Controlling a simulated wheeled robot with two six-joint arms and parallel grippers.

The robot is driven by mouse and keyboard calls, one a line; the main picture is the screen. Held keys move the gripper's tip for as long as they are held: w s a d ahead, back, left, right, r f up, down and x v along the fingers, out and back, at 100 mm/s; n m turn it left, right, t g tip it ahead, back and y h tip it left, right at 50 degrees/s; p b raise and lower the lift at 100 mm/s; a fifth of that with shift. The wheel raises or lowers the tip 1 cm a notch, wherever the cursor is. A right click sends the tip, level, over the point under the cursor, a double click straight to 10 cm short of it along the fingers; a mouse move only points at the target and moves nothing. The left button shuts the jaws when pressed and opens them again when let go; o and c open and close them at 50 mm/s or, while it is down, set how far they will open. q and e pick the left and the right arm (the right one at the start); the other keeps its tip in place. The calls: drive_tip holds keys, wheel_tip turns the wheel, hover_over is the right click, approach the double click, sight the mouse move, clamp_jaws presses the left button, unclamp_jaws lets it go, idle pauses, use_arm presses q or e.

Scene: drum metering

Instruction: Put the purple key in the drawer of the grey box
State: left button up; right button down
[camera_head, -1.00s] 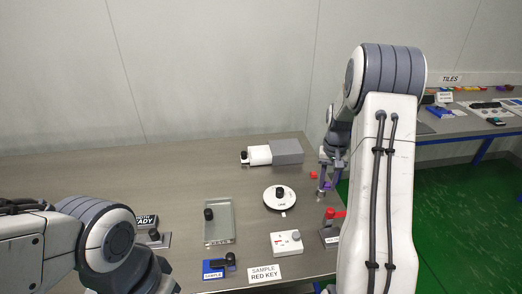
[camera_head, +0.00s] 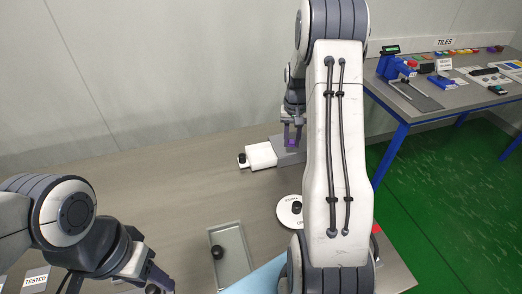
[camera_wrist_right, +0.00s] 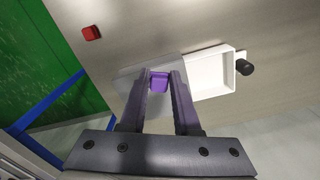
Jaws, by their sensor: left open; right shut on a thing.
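My right gripper (camera_head: 292,132) is shut on the purple key (camera_head: 291,143); in the right wrist view the key (camera_wrist_right: 159,80) shows between the fingertips. The key is over the grey box (camera_head: 292,157), to the right of its drawer; whether it touches the box I cannot tell. The white drawer (camera_head: 262,155) is pulled out to the left, with a black knob (camera_head: 241,160) at its end. In the right wrist view the drawer (camera_wrist_right: 212,74) is open and looks empty. My left gripper (camera_head: 157,282) is open at the lower left, partly cut off, away from the box.
A shallow tray (camera_head: 243,236) with a black knob-like piece stands nearer me. A white round dial (camera_head: 288,213) is partly behind my right arm. A red block (camera_wrist_right: 91,33) lies beside the box. The table left of the drawer is clear.

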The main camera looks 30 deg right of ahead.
drive_tip(key=p, duration=0.2)
hover_over(264, 159)
wheel_tip(264, 159, down, 6)
drive_tip(key=shift+d+r, duration=0.1)
drive_tip(key=shift+r, duration=0.1)
wheel_tip(264, 159, down, 4)
drive_tip(key=shift+r+p, duration=0.1)
drive_tip(key=shift+p, duration=0.65)
drive_tip(key=shift+f, duration=0.25)
drive_tip(key=shift+f, duration=0.15)
drive_tip(key=c, duration=0.9)
unclamp_jaws()
